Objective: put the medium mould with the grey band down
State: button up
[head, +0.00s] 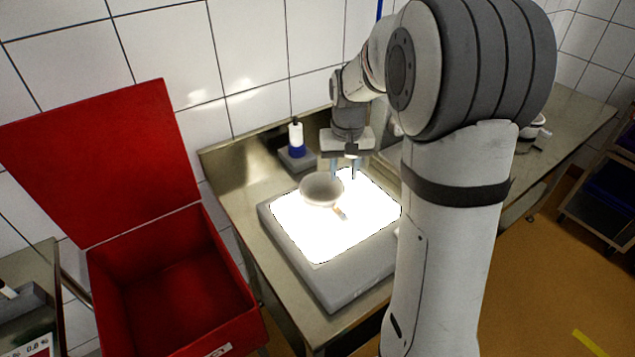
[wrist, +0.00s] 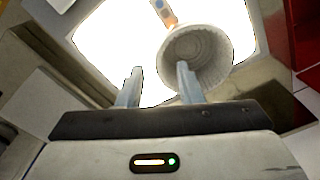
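A round off-white mould (head: 321,190) with its open mouth facing up is at the bright lit panel (head: 300,236). I cannot tell whether it rests on the panel or is slightly above it. In the wrist view the mould (wrist: 210,52) shows its ribbed inside. No grey band can be made out on it. My gripper (head: 344,172) is at the mould's far right side. In the wrist view my gripper (wrist: 160,75) has its fingers apart, with a clear gap between them. One finger overlaps the mould's mouth and the other is outside it, over the panel.
A small orange and white item (head: 340,213) lies on the panel beside the mould. A white and blue bottle-like object (head: 296,139) stands on a grey block at the back. An open red bin (head: 228,262) is at the left. Steel counter (head: 221,160) surrounds the panel.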

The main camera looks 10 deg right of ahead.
aim_at(343, 184)
jog(key=shift+w+d+f, duration=0.15)
jog(key=shift+w+f, duration=0.1)
jog(key=shift+w, duration=0.25)
jog(key=shift+w+d+f, duration=0.1)
jog(key=shift+w+f, duration=0.15)
jog(key=shift+w, duration=0.25)
jog(key=shift+w+f, duration=0.15)
jog(key=shift+f, duration=0.15)
notch_tip(343, 184, down, 8)
jog(key=shift+d+r+p, duration=0.15)
jog(key=shift+r+p, duration=0.1)
jog(key=shift+p, duration=0.75)
jog(key=shift+c, duration=0.4)
jog(key=shift+w, duration=0.1)
grip_shut()
